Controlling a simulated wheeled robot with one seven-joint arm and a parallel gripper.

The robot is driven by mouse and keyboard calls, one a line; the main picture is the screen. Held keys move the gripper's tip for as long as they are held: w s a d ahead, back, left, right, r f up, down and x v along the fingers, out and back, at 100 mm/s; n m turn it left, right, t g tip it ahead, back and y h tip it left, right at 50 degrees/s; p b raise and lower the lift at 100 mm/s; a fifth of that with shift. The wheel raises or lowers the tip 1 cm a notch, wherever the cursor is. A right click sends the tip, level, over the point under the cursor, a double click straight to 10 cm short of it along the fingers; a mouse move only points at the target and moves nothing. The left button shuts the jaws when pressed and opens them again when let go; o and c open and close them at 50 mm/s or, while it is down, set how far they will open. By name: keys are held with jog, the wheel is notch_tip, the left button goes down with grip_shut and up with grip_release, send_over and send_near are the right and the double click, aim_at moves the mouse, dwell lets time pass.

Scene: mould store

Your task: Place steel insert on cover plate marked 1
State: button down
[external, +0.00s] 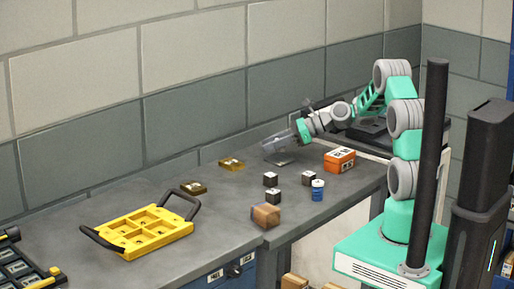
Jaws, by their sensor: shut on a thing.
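My gripper (277,146) is low over the back of the grey workbench, reaching left from my arm. It is shut on a small grey thing, taken to be the steel insert, whose shape is mostly hidden at the fingertips. A flat grey patch (281,161) shows just below the fingers; I cannot tell whether it is a plate or a shadow. Two small brass-coloured plates lie to the left, one nearer the gripper (231,164) and one farther left (193,187). No mark 1 can be read on either at this size.
Several dark blocks with pale tops (270,180), a blue jar (318,192), an orange box (340,160) and a brown block (266,216) stand right of centre. A yellow tray (150,243) with black handles lies at the left. The bench between tray and blocks is clear.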

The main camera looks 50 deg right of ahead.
aim_at(272, 159)
jog(key=shift+f, duration=1.4)
jog(key=c, duration=1.1)
grip_release()
jog(key=shift+s+f, duration=0.1)
jog(key=shift+f, duration=0.05)
jog(key=shift+s+d+r, duration=0.1)
jog(key=shift+d+r, duration=0.05)
jog(key=shift+r, duration=0.05)
jog(key=v, duration=1.1)
jog(key=shift+s+d+r, duration=0.15)
jog(key=shift+s+r, duration=0.05)
jog(key=shift+s, duration=0.05)
